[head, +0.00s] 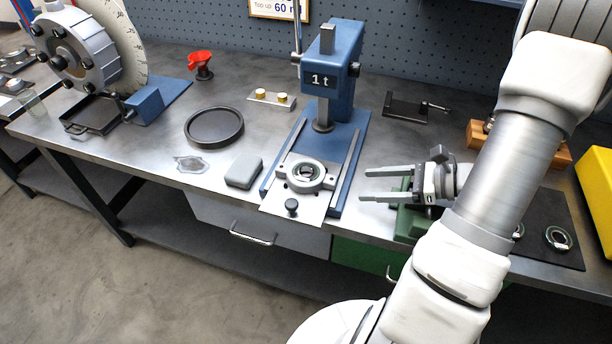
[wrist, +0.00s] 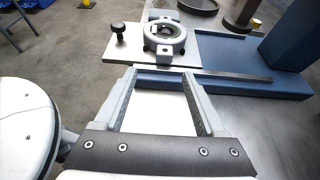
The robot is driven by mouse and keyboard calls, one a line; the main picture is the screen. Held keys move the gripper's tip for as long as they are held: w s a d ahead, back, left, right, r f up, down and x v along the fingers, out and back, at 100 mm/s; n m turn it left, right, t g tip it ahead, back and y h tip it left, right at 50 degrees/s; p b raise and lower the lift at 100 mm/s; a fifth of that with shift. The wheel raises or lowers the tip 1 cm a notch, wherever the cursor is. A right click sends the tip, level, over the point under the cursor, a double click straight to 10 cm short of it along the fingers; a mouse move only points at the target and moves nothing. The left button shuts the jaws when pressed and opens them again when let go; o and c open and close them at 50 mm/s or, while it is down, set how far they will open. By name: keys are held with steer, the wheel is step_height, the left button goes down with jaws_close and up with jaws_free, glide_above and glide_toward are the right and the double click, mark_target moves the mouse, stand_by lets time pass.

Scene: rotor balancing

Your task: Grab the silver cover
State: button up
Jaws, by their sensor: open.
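The likeliest silver cover is a round silver housing (head: 82,58) with dark knobs, in front of a pale graduated disc at the far left of the bench in the head view. It is outside the wrist view. My gripper (head: 365,184) is open and empty, its fingers pointing left over the bench's front edge, far to the right of that housing. In the wrist view my gripper (wrist: 160,74) shows both fingers apart with nothing between them.
A blue press (head: 335,70) marked "1 t" stands between my gripper and the housing. Its silver ring fixture (head: 306,174) is just left of my fingertips. A grey block (head: 243,171), black round tray (head: 214,127) and red funnel-like piece (head: 201,62) lie between.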

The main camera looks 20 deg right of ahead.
mark_target(341, 192)
steer(key=x, duration=0.7)
steer(key=shift+w+a, duration=0.1)
steer(key=shift+w, duration=0.45)
jaws_close()
steer(key=shift+r, duration=0.15)
stand_by(0.8)
